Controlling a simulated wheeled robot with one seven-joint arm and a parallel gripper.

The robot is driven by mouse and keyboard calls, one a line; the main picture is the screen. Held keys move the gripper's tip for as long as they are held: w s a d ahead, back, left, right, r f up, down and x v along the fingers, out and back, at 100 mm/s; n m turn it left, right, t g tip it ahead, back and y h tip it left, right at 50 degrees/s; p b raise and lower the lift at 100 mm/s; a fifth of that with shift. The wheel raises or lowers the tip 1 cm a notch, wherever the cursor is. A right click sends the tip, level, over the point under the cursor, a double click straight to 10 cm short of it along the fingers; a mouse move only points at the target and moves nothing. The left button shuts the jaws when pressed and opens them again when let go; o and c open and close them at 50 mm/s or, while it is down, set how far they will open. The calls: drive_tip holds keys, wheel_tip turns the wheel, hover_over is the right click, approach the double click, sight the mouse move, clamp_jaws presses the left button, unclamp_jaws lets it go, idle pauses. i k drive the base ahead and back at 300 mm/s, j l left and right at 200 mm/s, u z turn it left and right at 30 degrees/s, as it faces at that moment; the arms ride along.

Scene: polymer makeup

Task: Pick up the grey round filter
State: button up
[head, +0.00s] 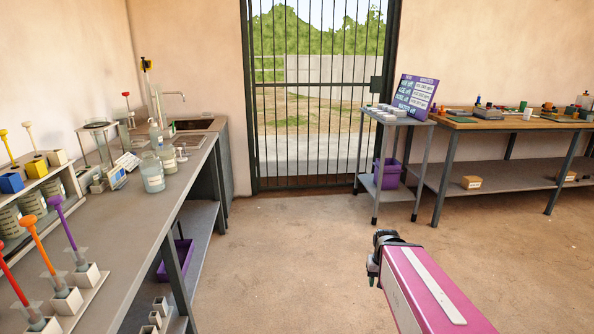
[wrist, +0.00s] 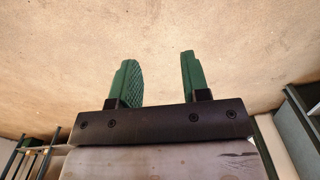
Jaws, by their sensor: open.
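I cannot make out a grey round filter for certain in either view. My gripper (wrist: 158,75) shows in the wrist view with its two green fingers apart and nothing between them. Bare floor or wall fills the space beyond the fingers. In the head view my pink arm reaches in from the lower right, over open floor. My gripper's fingers are mostly hidden there behind the arm's end.
A long grey bench (head: 130,232) with bottles and coloured-handled tools runs along the left. A small grey cart (head: 398,122) with white items stands at the back right, beside a wooden-topped table (head: 455,123) with several small objects. A barred gate (head: 318,100) is at the back. The middle floor is clear.

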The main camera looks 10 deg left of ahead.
sight(184, 154)
drive_tip(key=i+l+u, duration=0.1)
drive_tip(key=i+u, duration=0.25)
drive_tip(key=i, duration=0.15)
drive_tip(key=i+l+u, duration=0.35)
drive_tip(key=i, duration=0.2)
drive_tip(key=i+l+u, duration=0.35)
drive_tip(key=i+j, duration=0.1)
drive_tip(key=i, duration=0.05)
